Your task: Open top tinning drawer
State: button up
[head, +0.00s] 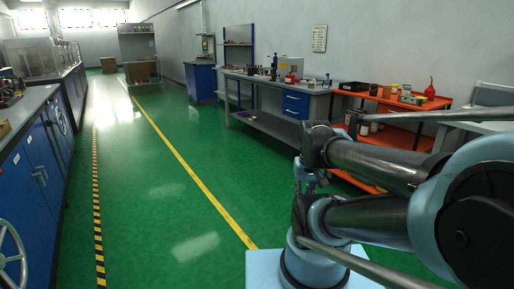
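A blue drawer unit (296,104) hangs under the right end of the long grey workbench along the right wall. Its stacked drawer fronts look flush and shut; the top front (297,98) sits just under the benchtop. No label can be read, so I cannot tell whether this is the tinning drawer. My arm is folded in the right foreground, well short of the bench. What seems to be my gripper (311,181) hangs below the wrist, small and partly hidden by my arm. I cannot make out its fingers. It is far from the drawers.
The workbench (257,80) holds tools and a grey box. An orange shelf table (408,103) with jars and a red oil can stands right of it, partly behind my arm. Blue cabinets (31,158) line the left. The green floor (165,170) between is clear, with a yellow line.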

aim_at(300, 99)
jog(key=z, duration=0.1)
jog(key=i, duration=1.3)
jog(key=z, duration=0.3)
jog(key=i, duration=1.95)
jog(key=z, duration=0.3)
